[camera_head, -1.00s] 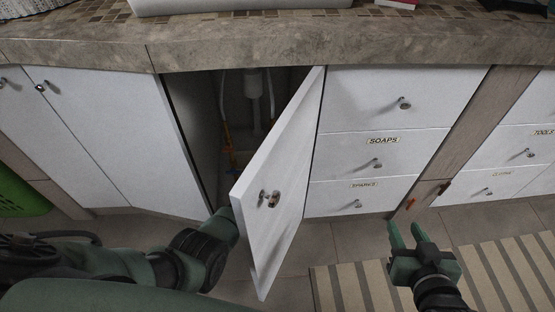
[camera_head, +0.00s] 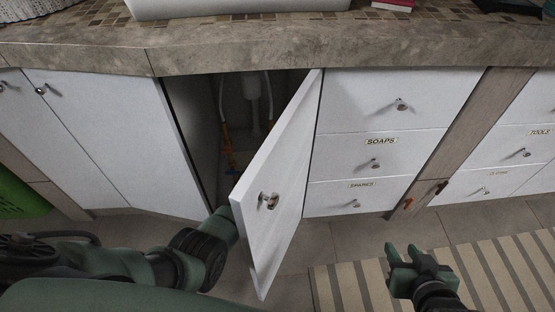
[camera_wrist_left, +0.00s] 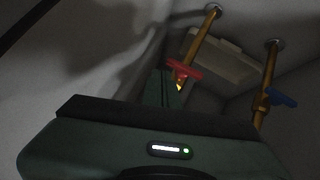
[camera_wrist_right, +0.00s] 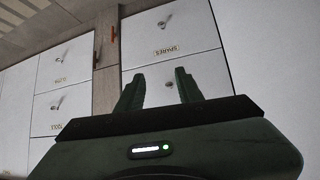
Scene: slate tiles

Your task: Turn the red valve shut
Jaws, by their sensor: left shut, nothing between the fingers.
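The red valve (camera_wrist_left: 183,69) is a small red handle on a brass pipe (camera_wrist_left: 200,48) inside the dark cabinet, in the left wrist view. My left gripper (camera_wrist_left: 168,78) is shut and empty, its fingertips close beside the handle; I cannot tell whether they touch it. In the head view the open cabinet door (camera_head: 280,180) hides my left gripper, and only my left arm shows reaching in. My right gripper (camera_head: 401,250) is open and empty above the floor, in front of the drawers. It also shows open in the right wrist view (camera_wrist_right: 160,78).
A second brass pipe with a blue valve handle (camera_wrist_left: 280,97) stands to the right of the red one. The door stands open close to my left arm. Labelled drawers (camera_head: 385,150) are shut on the right. A striped rug (camera_head: 490,265) lies on the tiled floor.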

